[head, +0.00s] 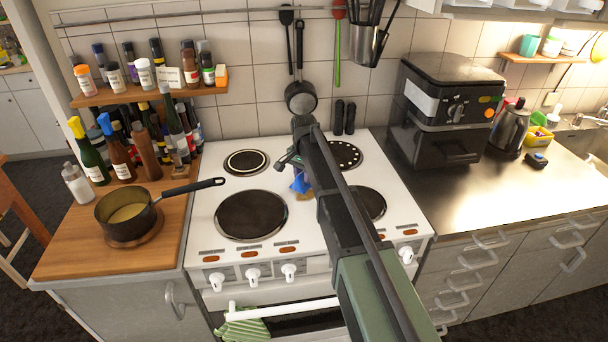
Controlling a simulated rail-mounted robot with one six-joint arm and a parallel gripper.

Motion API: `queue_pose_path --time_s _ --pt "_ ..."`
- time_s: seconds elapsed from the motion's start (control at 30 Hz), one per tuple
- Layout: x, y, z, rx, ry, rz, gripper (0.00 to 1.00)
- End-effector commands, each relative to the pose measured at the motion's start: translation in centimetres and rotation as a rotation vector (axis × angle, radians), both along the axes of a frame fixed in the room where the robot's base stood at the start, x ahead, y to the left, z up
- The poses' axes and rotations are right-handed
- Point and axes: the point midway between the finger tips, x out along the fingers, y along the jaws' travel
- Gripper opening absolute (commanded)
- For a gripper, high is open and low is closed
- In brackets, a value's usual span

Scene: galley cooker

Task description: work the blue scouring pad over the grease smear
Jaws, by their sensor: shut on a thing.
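My arm reaches over the white cooker top (288,238) from the front right. My gripper (297,174) is small in view and partly hidden by my arm. It is shut on the blue scouring pad (299,185), which is at the middle of the cooker top, between the hotplates. A small tan-brown patch (304,196), which looks like the grease smear, shows at the pad's near edge. The rest of the smear is hidden by the pad and my arm. I cannot tell whether the pad touches the surface.
Hotplates surround the pad, the large front left one (250,215) nearest. A saucepan (128,213) stands on the wooden counter at left, its handle reaching over the cooker's edge. Two dark shakers (345,117) stand behind. A black air fryer (443,110) stands right.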

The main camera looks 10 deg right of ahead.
Motion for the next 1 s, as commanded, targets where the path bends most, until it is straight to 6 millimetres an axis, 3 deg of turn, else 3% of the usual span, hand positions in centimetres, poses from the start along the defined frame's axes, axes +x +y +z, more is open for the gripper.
queue_pose_path --time_s 0.07,0.87,1.0 --pt "-0.1 0.0 -1.1 0.0 0.0 0.0 0.09" --pt "-7.6 0.4 -0.5 0.0 0.0 0.001 0.09" --pt "-6.2 0.4 -0.5 0.0 0.0 0.001 0.09"
